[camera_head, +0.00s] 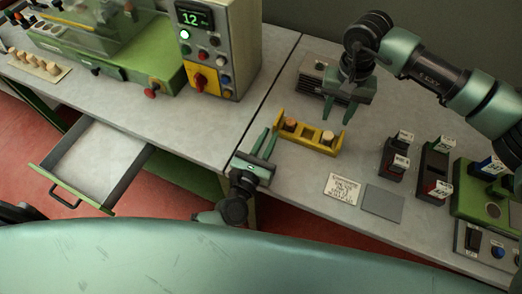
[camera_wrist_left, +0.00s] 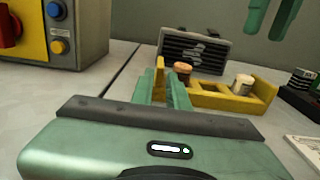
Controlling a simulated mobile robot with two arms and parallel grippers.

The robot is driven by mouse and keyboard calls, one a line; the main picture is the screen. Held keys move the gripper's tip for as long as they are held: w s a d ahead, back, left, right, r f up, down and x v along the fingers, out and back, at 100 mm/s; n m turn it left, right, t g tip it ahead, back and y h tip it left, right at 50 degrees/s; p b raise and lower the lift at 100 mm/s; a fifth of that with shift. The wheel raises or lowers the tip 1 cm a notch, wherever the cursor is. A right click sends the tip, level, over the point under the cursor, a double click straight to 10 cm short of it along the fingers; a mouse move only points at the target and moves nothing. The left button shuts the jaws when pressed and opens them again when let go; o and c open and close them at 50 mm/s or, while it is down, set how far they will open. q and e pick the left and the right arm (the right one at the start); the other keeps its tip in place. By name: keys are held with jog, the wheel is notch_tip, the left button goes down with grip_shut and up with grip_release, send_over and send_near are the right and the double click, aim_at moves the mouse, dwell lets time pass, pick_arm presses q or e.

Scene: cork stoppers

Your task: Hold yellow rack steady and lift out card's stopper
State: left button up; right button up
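The yellow rack (camera_head: 308,146) stands on the right-hand worktop and holds a darker brown stopper (camera_head: 290,124) at left and a paler stopper (camera_head: 327,137) at right. Both also show in the left wrist view: the brown one (camera_wrist_left: 182,68) and the pale one (camera_wrist_left: 243,84). The printed card (camera_head: 343,188) lies in front of the rack; I cannot read its text. My right gripper (camera_head: 340,112) is open and empty, raised above the rack's right part.
A dark vented block (camera_head: 312,72) stands behind the rack. A grey square pad (camera_head: 382,201) lies right of the card. Dark holders with labelled blocks (camera_head: 396,158) stand further right. A control box (camera_head: 222,50) and an open drawer (camera_head: 95,160) are at left.

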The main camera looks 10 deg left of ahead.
aim_at(274, 127)
pick_arm(q)
jog(key=shift+x, duration=2.05)
jog(key=shift+c, duration=0.2)
grip_shut()
